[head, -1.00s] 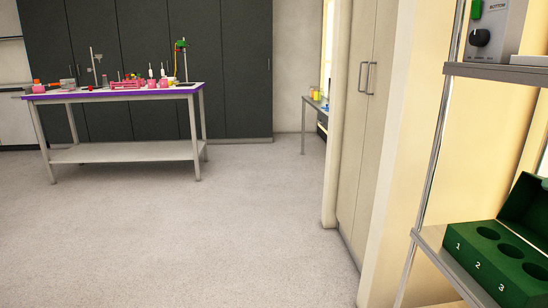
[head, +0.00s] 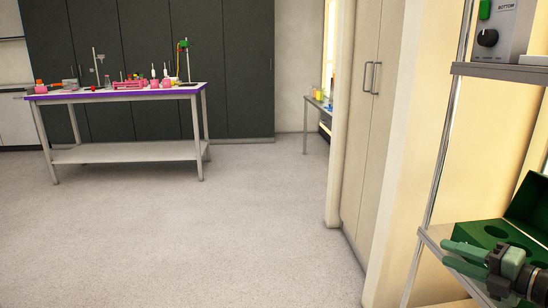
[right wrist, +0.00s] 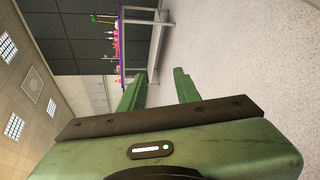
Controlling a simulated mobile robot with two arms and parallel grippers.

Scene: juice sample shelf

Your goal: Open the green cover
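The green cover (head: 528,203) stands raised and tilted back on a green box (head: 487,229) at the right edge of the head view. Round holes show in the top of the box. The box sits on the lower shelf. My right gripper (head: 445,254), with green fingers, is in front of the box and hides part of it. Its two fingers are apart with nothing between them, as the right wrist view also shows (right wrist: 158,82). It points left, away from the cover. My left gripper is in neither view.
The metal shelf (head: 430,238) has an upright post (head: 446,150) on its left side. A grey device with a black knob (head: 490,30) stands on the upper shelf. A lab table (head: 120,152) is far left. The floor between is clear.

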